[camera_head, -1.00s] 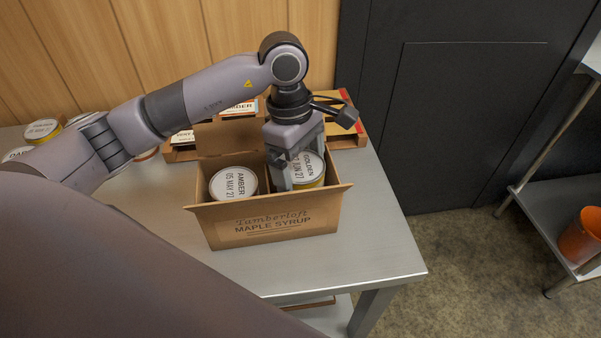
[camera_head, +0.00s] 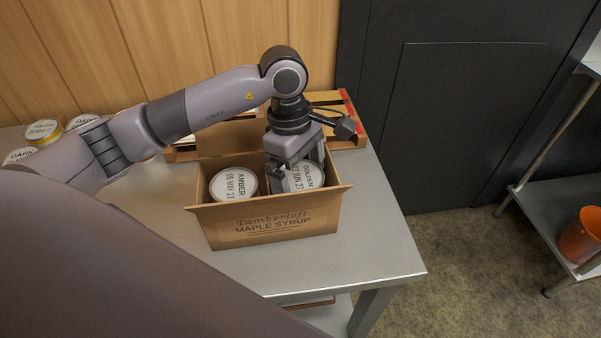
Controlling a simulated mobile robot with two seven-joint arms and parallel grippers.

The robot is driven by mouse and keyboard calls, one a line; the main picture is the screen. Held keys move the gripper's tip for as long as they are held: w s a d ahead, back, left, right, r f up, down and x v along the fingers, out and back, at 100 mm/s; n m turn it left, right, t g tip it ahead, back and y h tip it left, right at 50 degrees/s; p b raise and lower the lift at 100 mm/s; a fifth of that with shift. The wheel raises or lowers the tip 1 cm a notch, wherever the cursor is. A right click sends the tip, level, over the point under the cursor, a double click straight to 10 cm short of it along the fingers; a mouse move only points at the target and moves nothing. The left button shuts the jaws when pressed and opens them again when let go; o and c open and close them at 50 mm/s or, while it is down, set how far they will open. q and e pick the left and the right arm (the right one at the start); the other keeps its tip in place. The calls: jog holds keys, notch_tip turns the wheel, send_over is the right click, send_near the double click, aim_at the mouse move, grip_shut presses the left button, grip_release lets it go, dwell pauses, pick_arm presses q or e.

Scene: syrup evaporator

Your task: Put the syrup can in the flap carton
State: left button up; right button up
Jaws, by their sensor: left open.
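The flap carton (camera_head: 272,228), brown cardboard printed "Timberloft Maple Syrup", stands open on the metal table. A can with a white lid reading "AMBER 05 MAY 27" (camera_head: 233,184) sits upright in its left part. The syrup can with a white lid reading "GOLDEN" (camera_head: 307,177) sits in its right part, partly hidden by my left gripper. My left gripper (camera_head: 290,180) is open and points down at the golden can inside the carton; whether its fingers touch the can is hard to tell. My right gripper is not in view.
More cans, one with a golden band (camera_head: 43,131), stand at the table's back left. A wooden pallet (camera_head: 340,112) with red ends lies behind the carton. The table (camera_head: 372,235) is clear to the carton's right. An orange bucket (camera_head: 580,238) stands on a shelf at right.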

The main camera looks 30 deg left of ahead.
pick_arm(q)
notch_tip(320, 180, up, 11)
jog(key=a+p, duration=0.1)
jog(key=p, duration=0.4)
jog(key=shift+a+r, duration=0.15)
jog(key=shift+a, duration=0.2)
